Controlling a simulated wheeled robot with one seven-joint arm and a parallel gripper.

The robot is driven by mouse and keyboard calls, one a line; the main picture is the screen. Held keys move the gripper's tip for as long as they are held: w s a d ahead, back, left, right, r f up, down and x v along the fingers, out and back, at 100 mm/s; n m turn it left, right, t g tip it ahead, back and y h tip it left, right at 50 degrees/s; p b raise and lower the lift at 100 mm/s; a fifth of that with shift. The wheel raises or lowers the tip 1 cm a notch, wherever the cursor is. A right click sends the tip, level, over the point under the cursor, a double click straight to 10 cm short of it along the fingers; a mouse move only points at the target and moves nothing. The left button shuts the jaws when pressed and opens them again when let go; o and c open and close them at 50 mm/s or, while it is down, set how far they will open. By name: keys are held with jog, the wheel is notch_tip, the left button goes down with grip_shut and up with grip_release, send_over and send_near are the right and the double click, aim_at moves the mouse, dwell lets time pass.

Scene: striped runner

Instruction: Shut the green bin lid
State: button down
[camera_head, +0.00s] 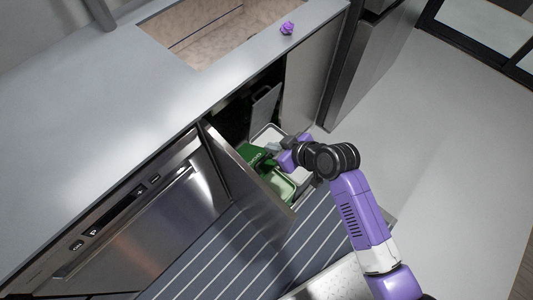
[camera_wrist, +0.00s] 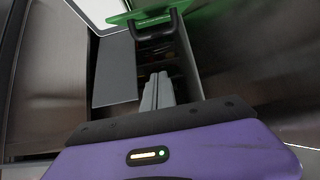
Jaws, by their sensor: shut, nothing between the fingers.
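The green bin (camera_head: 281,190) stands in the pulled-out unit under the counter, with its pale green inside partly showing. The darker green lid (camera_head: 254,156) appears raised and tilted at the bin's back left, not lying flat over it. My gripper (camera_head: 276,149) is just right of the lid, above the bins. I cannot tell whether it touches the lid. In the wrist view my gripper (camera_wrist: 158,88) has its fingers together with nothing between them. A bright green edge, likely the lid (camera_wrist: 150,14), shows beyond the fingertips with a dark handle-like bar below it.
A white-rimmed bin (camera_head: 265,134) sits beside the green one, with a grey panel (camera_head: 264,104) upright behind it. A steel front panel (camera_head: 243,183) stands on the left. A purple object (camera_head: 287,28) lies on the counter by the sink. The floor at right is clear.

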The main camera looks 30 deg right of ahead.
send_over(265, 157)
jog(key=w, duration=0.2)
notch_tip(265, 157, down, 4)
jog(key=f, duration=0.1)
jog(key=shift+s+f, duration=0.85)
jog(key=shift+s, duration=0.2)
jog(key=shift+s+f, duration=0.2)
jog(key=shift+f, duration=0.4)
jog(key=shift+s, duration=0.1)
